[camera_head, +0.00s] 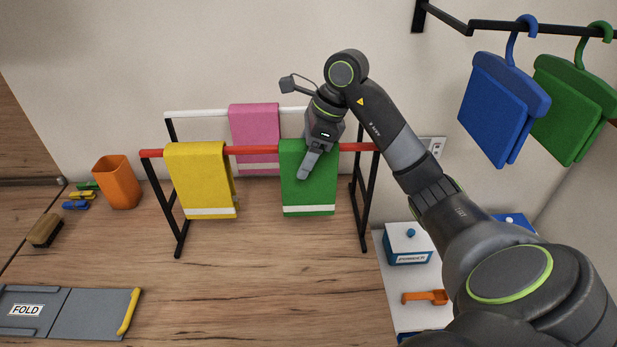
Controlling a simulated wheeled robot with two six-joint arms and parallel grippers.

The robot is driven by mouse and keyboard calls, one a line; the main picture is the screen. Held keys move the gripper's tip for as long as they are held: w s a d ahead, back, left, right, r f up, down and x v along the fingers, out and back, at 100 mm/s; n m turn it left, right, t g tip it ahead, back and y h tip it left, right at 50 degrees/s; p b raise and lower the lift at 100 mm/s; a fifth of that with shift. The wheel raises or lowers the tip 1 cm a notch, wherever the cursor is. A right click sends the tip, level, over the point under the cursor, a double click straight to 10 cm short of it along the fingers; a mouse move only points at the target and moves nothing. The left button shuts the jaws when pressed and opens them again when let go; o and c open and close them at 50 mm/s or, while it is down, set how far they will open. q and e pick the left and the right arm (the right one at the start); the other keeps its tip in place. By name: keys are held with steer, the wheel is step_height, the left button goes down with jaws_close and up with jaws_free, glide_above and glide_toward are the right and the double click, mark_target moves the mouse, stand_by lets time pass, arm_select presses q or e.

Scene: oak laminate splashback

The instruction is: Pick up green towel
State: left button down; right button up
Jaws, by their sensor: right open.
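The green towel (309,200) hangs over the red bar of a drying rack, with a white stripe near its lower edge. My right gripper (308,172) is open at the upper part of this towel, its fingers pointing down in front of the cloth. The gripper hides part of the towel's top and the bar there. I cannot tell whether the fingers touch the cloth. My left gripper is not in view.
On the rack (262,150), a yellow towel (200,180) hangs left and a pink towel (254,125) behind. Blue (495,105) and green (570,105) hanger items hang upper right. An orange cup (117,183) stands left. The counter (240,285) before the rack is clear.

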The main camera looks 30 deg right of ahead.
steer(key=shift+f, duration=0.25)
steer(key=c, duration=1.4)
steer(key=shift+r, duration=0.1)
